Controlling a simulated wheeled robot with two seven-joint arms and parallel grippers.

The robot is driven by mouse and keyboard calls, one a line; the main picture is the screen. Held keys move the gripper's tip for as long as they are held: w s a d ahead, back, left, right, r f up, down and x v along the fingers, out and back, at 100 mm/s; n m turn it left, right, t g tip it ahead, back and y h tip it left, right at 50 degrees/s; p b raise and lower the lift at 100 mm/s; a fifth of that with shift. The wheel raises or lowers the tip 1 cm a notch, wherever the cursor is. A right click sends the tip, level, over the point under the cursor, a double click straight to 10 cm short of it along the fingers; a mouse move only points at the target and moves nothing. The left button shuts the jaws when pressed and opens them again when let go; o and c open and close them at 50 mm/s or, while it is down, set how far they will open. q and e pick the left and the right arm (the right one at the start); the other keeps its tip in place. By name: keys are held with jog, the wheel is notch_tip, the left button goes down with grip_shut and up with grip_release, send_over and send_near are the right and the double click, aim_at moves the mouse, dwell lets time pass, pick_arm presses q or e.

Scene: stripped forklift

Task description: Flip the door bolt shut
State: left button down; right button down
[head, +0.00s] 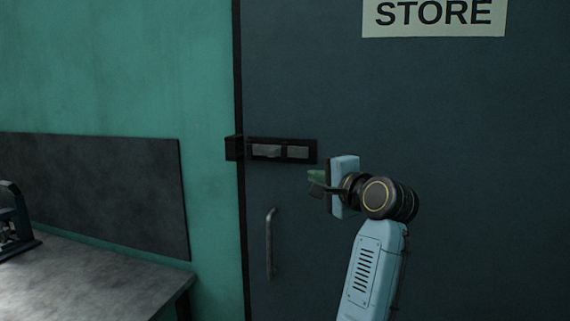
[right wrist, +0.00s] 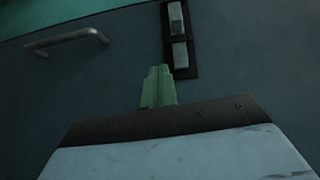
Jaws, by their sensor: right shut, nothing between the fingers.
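The door bolt (head: 282,151) is a dark plate with pale metal parts on the left edge of the dark grey door (head: 450,110). A dark keeper block (head: 234,148) sits at the frame beside it. The bolt also shows in the right wrist view (right wrist: 180,38), just beyond the fingertips. My right gripper (head: 314,182) is shut and empty, below and right of the bolt plate's right end. Its green fingers (right wrist: 158,85) are together in the right wrist view and appear close to the plate; I cannot tell if they touch it. My left gripper is not in view.
A vertical pull handle (head: 269,244) sticks out from the door below the bolt. A STORE sign (head: 434,16) is higher on the door. A grey bench (head: 95,281) with a dark device (head: 14,218) on it stands at the left against the green wall.

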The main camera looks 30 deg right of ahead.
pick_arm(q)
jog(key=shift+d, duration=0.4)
pick_arm(e)
jog(key=s+r, duration=0.2)
jog(key=r, duration=0.1)
jog(key=shift+s+d+m+t, duration=0.2)
jog(key=shift+m+t, duration=0.1)
jog(key=shift+m, duration=0.1)
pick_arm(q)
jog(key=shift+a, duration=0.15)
pick_arm(e)
jog(key=shift+w, duration=0.15)
send_near(277, 152)
jog(key=w+d, duration=0.2)
jog(key=d, duration=0.1)
jog(key=shift+w, duration=0.4)
jog(key=shift+w+a, duration=0.9)
jog(key=shift+w, duration=0.1)
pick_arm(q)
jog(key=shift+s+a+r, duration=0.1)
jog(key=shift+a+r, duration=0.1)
pick_arm(e)
jog(key=shift+w+a, duration=0.4)
jog(key=shift+w, duration=0.05)
